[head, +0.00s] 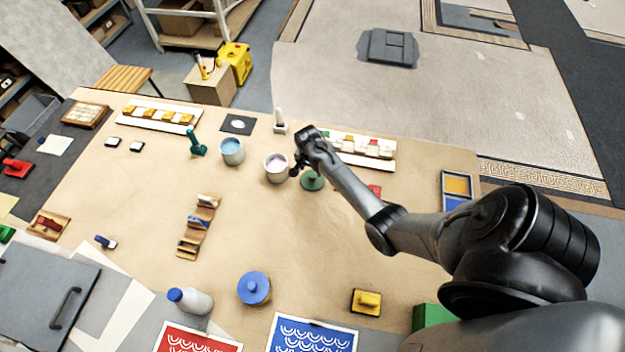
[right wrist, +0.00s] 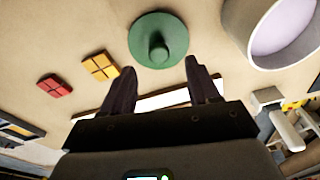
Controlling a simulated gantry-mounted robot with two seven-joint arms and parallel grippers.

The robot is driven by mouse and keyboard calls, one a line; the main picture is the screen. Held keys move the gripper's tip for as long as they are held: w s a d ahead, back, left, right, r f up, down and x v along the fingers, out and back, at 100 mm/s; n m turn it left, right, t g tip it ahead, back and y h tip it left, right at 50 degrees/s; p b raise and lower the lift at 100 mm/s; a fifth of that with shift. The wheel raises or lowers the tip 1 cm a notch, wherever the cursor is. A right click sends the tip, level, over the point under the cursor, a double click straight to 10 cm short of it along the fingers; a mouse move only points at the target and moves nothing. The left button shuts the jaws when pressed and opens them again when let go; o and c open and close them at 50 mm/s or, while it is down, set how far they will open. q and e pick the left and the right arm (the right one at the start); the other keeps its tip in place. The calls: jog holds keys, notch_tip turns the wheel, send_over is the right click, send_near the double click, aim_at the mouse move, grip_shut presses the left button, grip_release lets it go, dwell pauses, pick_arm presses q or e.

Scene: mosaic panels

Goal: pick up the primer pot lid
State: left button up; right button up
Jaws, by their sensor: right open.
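A round green lid with a knob (head: 313,181) lies on the table beside a pot of pale lilac content (head: 276,169). In the right wrist view the green lid (right wrist: 145,46) is just ahead of my fingertips, its knob roughly in line with the gap between them, and the pot (right wrist: 255,36) is at upper right. My right gripper (head: 297,170) is open and empty, near the green lid and the pot; it also shows in the right wrist view (right wrist: 160,67). A round blue lid with a knob (head: 254,289) lies near the front. My left gripper is out of view.
A pot of light blue content (head: 232,151) stands left of the lilac one. A white rack of tiles (head: 365,149) lies behind my right arm, with a red piece (head: 375,191) nearby. A bottle (head: 190,300) stands at front left. The table's middle is mostly clear.

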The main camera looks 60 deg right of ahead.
aim_at(313, 175)
jog(key=shift+d+f, duration=0.15)
jog(key=shift+f, duration=1.1)
jog(key=shift+d+f, duration=0.15)
jog(key=shift+f, duration=1.05)
jog(key=c, duration=1.1)
